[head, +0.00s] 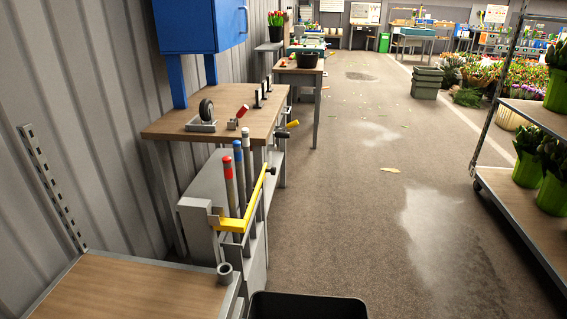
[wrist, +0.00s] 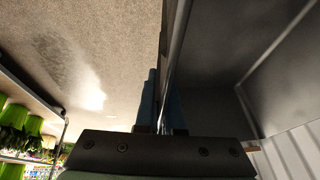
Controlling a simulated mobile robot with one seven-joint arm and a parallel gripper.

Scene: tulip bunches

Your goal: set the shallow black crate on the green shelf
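The shallow black crate (head: 308,306) shows only its rim and upper inside at the bottom edge of the head view. In the wrist view the dark inside of the crate (wrist: 225,70) fills the right half. My gripper (wrist: 162,98) has its two bluish fingers on either side of the crate's thin wall and appears shut on it. The gripper is outside the head view. I cannot make out a green shelf in either view.
A wooden-topped bench (head: 140,290) is at lower left, beside a grey stand (head: 215,195) with colored-tipped rods and a yellow bar. A workbench (head: 215,112) stands behind it. A shelf cart (head: 530,205) with potted tulips is at right. The floor between is clear.

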